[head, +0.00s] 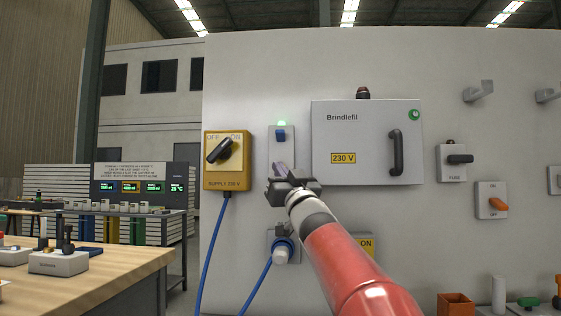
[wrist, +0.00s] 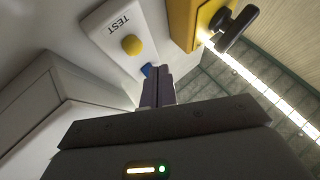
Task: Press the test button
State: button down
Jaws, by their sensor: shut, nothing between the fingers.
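The test button is a round yellow knob (wrist: 131,45) on a pale plate marked TEST (wrist: 118,25), upside down in the wrist view. In the head view the same narrow plate (head: 274,152) hangs on the wall between the yellow supply box and the grey cabinet. My gripper (head: 277,168) covers its lower part there, so the button is hidden. My gripper's closed fingers (wrist: 157,86) are empty and point toward the plate, off to one side of the button. I cannot tell the gap to the plate. A blue switch (head: 281,134) with a lit green lamp above it is on the plate.
The yellow supply box (head: 228,180) with a black rotary handle is left of the plate. The grey Brindlefil cabinet (head: 350,120) is close on its right. A blue plug (head: 284,246) and cable are below. A wooden bench (head: 110,265) stands at the left.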

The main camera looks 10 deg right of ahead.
jog(key=shift+w+d+p, duration=0.2)
jog(key=shift+w, duration=0.3)
jog(key=shift+w+d+p, duration=0.15)
jog(key=shift+w, duration=0.35)
dwell(1.3)
jog(key=shift+w+d, duration=0.1)
jog(key=shift+w, duration=0.25)
jog(key=shift+w+d, duration=0.15)
jog(key=shift+w, duration=0.35)
dwell(0.7)
jog(key=shift+s, duration=0.1)
jog(key=shift+s+a+b, duration=0.25)
jog(key=shift+s+b, duration=0.3)
jog(key=shift+s, duration=0.2)
jog(key=shift+s, duration=0.1)
